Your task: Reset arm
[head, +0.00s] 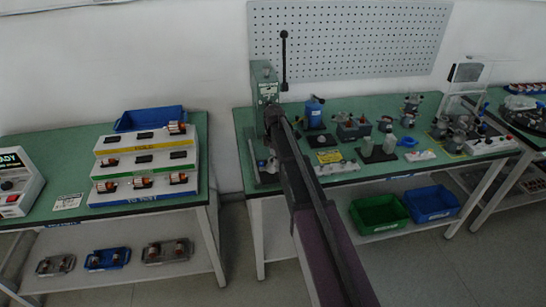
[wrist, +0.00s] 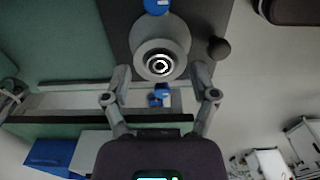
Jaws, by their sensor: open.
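My arm (head: 315,215) reaches from the bottom of the head view up to the left end of the right-hand green table. Its far end is near a green press (head: 264,85) with a tall black lever (head: 284,60). My gripper shows clearly in the wrist view (wrist: 161,82), with its two grey fingers spread apart and nothing seen held between them. Beyond the fingertips is a round grey metal part with a bright ringed centre (wrist: 160,65). Small blue parts (wrist: 158,94) lie between the fingers in the picture. I cannot tell whether the fingers touch anything.
The left table holds a tiered rack (head: 145,165) of copper-wound parts and a blue bin (head: 150,119). A gap separates the tables.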

